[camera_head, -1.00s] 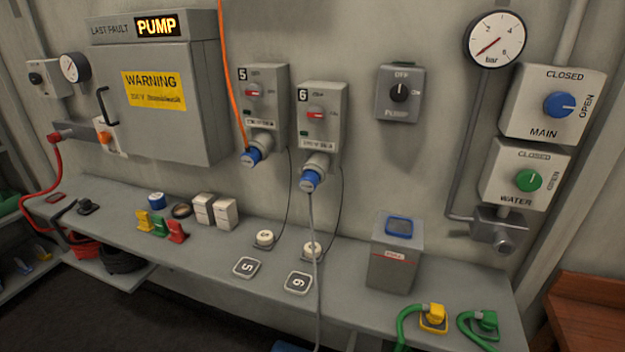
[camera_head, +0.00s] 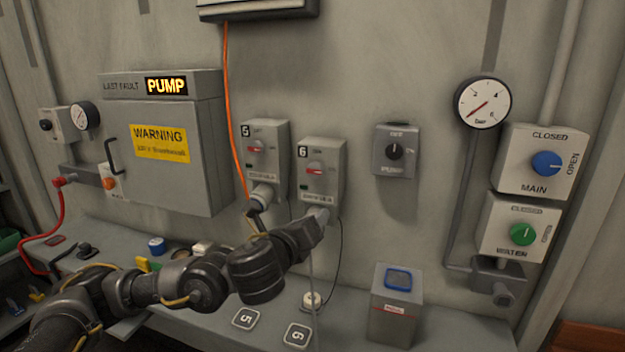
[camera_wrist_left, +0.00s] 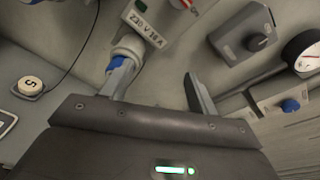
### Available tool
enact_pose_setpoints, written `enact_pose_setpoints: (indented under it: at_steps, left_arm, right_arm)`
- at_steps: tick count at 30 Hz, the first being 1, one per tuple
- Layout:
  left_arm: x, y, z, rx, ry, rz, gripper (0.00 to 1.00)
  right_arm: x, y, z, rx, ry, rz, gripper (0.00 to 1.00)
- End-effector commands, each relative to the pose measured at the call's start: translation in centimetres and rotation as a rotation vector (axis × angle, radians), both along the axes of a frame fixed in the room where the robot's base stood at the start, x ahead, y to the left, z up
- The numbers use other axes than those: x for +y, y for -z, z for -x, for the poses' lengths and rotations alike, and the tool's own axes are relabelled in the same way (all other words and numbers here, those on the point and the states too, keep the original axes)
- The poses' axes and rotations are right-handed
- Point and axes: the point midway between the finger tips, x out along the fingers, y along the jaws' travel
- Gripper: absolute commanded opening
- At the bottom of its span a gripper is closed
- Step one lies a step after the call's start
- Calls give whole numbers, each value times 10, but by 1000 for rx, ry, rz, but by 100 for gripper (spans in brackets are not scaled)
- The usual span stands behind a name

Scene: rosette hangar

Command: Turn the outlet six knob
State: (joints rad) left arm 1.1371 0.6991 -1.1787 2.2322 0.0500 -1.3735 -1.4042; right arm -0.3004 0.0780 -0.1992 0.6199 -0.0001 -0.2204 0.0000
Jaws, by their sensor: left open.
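Outlet six (camera_head: 322,190) is a grey wall box marked 6. Its red knob (camera_head: 315,168) lies roughly crosswise on the front. My left arm reaches in from the left, and my left gripper (camera_head: 320,216) is just below the box, hiding most of its socket and plug. In the left wrist view my left gripper (camera_wrist_left: 158,70) is open, with nothing between its fingers. An outlet box (camera_wrist_left: 148,26), which looks like outlet six, is beyond the fingers, and a red part (camera_wrist_left: 184,3) shows at the top edge. A blue-ended plug (camera_wrist_left: 117,62) appears behind the left finger. My right gripper is not in view.
Outlet five (camera_head: 264,150) is close on the left, with an orange cable (camera_head: 232,110) beside it. The pump switch (camera_head: 395,151) is to the right. A grey box with a blue top (camera_head: 397,310) stands on the shelf below. Wall between outlet six and the pump switch is clear.

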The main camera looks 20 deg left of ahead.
Motion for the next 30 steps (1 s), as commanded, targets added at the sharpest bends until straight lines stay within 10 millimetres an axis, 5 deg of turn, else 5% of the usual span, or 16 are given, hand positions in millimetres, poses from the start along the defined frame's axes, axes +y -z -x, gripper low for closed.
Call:
enact_pose_setpoints:
  at_steps: [3,8,17,30]
  left_arm:
    - [15,-39,-4,-92,-11,-174,59]
    - [25,-63,-5,-146,-24,-298,59]
    - [26,-69,-12,-156,-27,-324,59]
    - [22,-72,-88,-156,-30,-323,59]
  right_arm:
    - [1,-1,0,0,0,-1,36]
    - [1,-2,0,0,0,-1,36]
    - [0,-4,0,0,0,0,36]
    - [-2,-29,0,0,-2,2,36]
